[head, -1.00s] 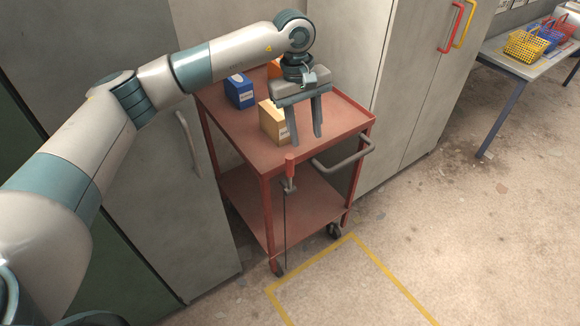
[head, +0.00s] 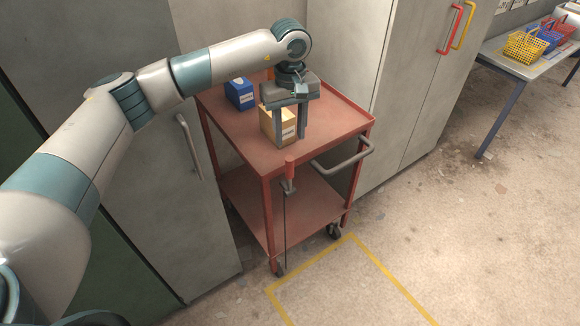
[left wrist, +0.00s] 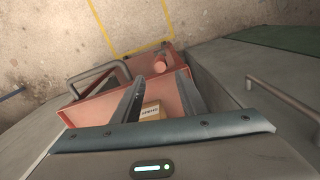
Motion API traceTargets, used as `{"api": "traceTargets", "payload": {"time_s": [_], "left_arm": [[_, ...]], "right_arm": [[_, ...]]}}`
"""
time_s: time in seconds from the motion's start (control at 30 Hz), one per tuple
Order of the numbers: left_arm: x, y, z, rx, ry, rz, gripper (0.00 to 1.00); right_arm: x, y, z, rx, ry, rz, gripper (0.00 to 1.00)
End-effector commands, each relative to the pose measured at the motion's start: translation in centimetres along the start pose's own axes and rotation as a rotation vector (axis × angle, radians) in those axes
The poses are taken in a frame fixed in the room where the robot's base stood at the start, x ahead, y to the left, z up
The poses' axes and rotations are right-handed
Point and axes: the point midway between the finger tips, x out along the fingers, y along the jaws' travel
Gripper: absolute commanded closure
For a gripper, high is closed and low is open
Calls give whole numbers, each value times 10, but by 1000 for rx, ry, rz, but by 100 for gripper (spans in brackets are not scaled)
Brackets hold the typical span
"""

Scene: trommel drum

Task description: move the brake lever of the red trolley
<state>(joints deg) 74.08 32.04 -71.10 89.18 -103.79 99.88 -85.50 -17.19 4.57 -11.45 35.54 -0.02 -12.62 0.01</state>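The red trolley (head: 330,128) stands against grey cabinets in the head view. Its brake lever (head: 289,171) has a red grip and sits upright at the near corner, with a thin rod running down the leg. In the left wrist view the red grip (left wrist: 160,66) shows beyond the fingertips, between their lines. My left gripper (head: 291,141) is open and empty, pointing down over the trolley top. Its fingers are in front of a tan box in the head view, a little above and behind the lever, apart from it. My right gripper is not in view.
A tan box (head: 268,122), a blue box (head: 240,93) and a mostly hidden orange box stand on the trolley top. The grey push handle (head: 350,158) juts out to the right. Yellow floor lines (head: 400,285) mark clear floor in front. A table with baskets stands far right.

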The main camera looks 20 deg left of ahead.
Motion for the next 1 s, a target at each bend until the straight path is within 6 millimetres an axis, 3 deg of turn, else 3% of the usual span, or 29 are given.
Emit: {"api": "traceTargets", "payload": {"time_s": [0.6,0.8,1.0], "left_arm": [[107,0,1,-1,-3,-2,61],[131,0,0,-1,-2,0,61],[142,0,0,0,0,1,61]], "right_arm": [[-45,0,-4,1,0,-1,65],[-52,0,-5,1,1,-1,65],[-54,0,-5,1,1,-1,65]]}}
